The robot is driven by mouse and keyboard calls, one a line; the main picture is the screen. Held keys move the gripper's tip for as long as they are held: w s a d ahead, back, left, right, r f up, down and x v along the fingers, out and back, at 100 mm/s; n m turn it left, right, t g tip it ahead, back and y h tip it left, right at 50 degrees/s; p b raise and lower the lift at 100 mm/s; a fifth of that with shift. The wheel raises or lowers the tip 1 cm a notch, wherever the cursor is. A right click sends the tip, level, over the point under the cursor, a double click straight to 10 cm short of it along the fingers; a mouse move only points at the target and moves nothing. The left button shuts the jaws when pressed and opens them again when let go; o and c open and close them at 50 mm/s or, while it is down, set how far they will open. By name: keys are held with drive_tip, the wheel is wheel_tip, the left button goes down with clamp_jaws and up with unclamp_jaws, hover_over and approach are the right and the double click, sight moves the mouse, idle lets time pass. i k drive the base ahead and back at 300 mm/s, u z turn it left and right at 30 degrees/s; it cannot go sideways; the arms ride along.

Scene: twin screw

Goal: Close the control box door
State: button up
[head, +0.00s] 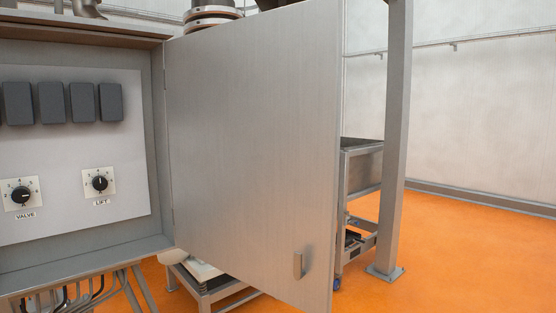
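The control box (158,140) stands at the left of the head view, and its interior faces me. Inside, a pale panel (80,140) carries dark grey blocks (81,102) and two dials, labelled VALVE (21,195) and LIFT (99,182). The grey metal door (250,150) is wide open, hinged on the box's right edge and swung out to the right. A small handle (298,265) sits low near the door's free edge. My gripper is not in view.
A grey steel post (391,140) stands on a base plate right of the door. A metal frame (359,195) is partly hidden behind the door, and a low stand (205,285) shows beneath it. Cables (95,293) hang under the box. The orange floor (470,260) at right is clear.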

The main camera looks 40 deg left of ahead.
sight(254, 102)
drive_tip(key=i, duration=2.5)
drive_tip(key=u, duration=3.7)
drive_tip(key=k, duration=1)
drive_tip(key=z, duration=0.5)
